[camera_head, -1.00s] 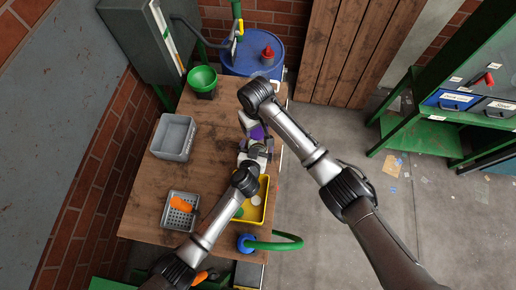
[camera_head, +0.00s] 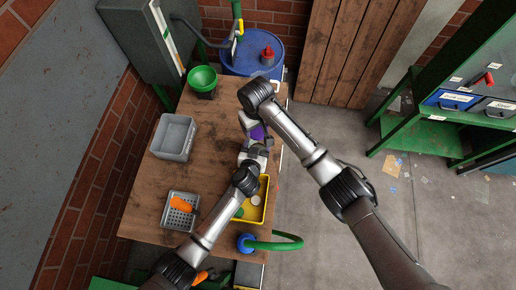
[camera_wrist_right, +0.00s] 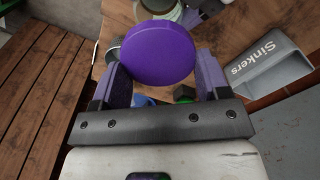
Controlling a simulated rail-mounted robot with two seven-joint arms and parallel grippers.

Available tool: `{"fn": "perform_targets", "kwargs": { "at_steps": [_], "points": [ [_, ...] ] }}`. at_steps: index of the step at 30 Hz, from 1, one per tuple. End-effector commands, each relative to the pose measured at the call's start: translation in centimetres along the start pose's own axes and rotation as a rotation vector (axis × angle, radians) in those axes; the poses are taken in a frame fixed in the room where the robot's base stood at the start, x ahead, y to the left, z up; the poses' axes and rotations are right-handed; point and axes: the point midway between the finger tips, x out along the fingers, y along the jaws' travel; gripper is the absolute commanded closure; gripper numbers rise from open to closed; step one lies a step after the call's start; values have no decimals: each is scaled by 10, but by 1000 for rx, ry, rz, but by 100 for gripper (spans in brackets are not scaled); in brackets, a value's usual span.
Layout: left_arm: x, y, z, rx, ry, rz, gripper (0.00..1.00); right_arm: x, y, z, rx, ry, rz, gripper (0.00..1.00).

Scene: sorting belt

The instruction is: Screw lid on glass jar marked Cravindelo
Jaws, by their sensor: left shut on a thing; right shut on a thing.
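A round purple lid (camera_head: 257,133) is between the fingers of my right gripper (camera_head: 253,124), above the right part of the table. In the right wrist view the purple lid (camera_wrist_right: 153,53) fills the space between the purple fingers of the right gripper (camera_wrist_right: 160,75). Behind it, at the top edge, shows part of a round glass jar (camera_wrist_right: 160,8), mostly covered by the lid. My left gripper (camera_head: 254,152) is shut close below the lid in the head view; the jar in it is hidden there. No Cravindelo marking is readable.
A yellow tray (camera_head: 262,213) with small round things lies under my left arm. A perforated basket (camera_head: 178,221) holds an orange thing. A grey bin (camera_head: 187,137), marked Sinkers in the wrist view, and a green funnel (camera_head: 202,78) stand left. The table's middle is bare.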

Motion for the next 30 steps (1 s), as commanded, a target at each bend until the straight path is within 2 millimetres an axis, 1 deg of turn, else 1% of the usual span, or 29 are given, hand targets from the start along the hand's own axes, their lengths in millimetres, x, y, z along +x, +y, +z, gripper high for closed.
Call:
{"fn": "perform_targets", "kwargs": {
  "at_steps": [1,3,5,8,12,15,18,30],
  "points": [
    [0,0,0,0,0,0,63,0,0,0,0,0,0,52],
    [0,0,0,0,0,0,68,0,0,0,0,0,0,52],
    [0,0,0,0,0,0,69,1,0,0,0,-1,0,52],
    [0,0,0,1,0,0,69,11,0,1,1,-2,-1,52],
    [0,0,0,1,0,0,69,31,0,2,1,-3,-1,52],
    [0,0,0,1,0,0,69,42,0,1,1,-1,1,52],
    [0,0,0,1,0,0,69,48,0,2,1,0,1,52],
    [0,0,0,1,-1,0,69,50,0,2,0,1,1,52]
  ]
}}
